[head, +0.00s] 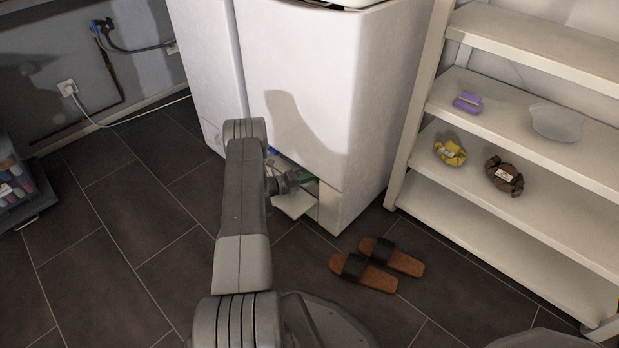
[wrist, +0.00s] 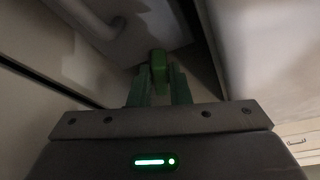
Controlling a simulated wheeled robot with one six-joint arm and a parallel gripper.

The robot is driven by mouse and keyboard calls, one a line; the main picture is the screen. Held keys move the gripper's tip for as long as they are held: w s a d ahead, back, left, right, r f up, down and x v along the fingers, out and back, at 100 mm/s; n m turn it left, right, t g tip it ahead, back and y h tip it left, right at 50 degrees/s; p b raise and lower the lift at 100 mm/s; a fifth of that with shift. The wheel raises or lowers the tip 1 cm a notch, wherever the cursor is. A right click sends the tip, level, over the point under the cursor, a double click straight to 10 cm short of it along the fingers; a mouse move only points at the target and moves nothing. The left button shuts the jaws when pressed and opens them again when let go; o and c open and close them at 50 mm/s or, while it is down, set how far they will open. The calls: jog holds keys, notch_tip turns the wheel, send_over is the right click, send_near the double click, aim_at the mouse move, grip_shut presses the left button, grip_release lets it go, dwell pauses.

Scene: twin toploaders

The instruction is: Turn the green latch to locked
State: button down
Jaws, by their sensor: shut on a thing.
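The green latch (wrist: 158,62) shows in the wrist view as a small green block inside a dim recess. My gripper (wrist: 158,84) has one finger on each side of it and is shut on it. In the head view my gripper (head: 295,180) reaches into a low opening at the foot of a white toploader (head: 310,90). A bit of green (head: 307,178) shows beside it there. My fingers hide part of the latch, and I cannot tell from these views whether it is at locked.
A pale flap (head: 294,207) hangs open below the opening. A pair of sandals (head: 377,264) lies on the dark floor in front. A white shelf unit (head: 510,212) stands to the right, and a second white machine (head: 204,60) stands to the left. The left floor is mostly clear.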

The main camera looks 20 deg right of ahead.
jog(key=shift+s+f, duration=0.1)
dwell(0.4)
jog(key=c, duration=1.4)
grip_release()
jog(key=shift+d, duration=0.1)
jog(key=shift+c, duration=0.2)
jog(key=shift+a+r, duration=0.2)
jog(key=shift+a, duration=0.3)
jog(key=a+p, duration=0.1)
jog(key=a, duration=0.3)
jog(key=a+r+p, duration=0.1)
jog(key=a, duration=0.3)
jog(key=a+p, duration=0.2)
jog(key=a, duration=0.2)
jog(key=shift+s+a+r, duration=0.15)
jog(key=shift+a+r, duration=0.15)
jog(key=shift+a, duration=0.05)
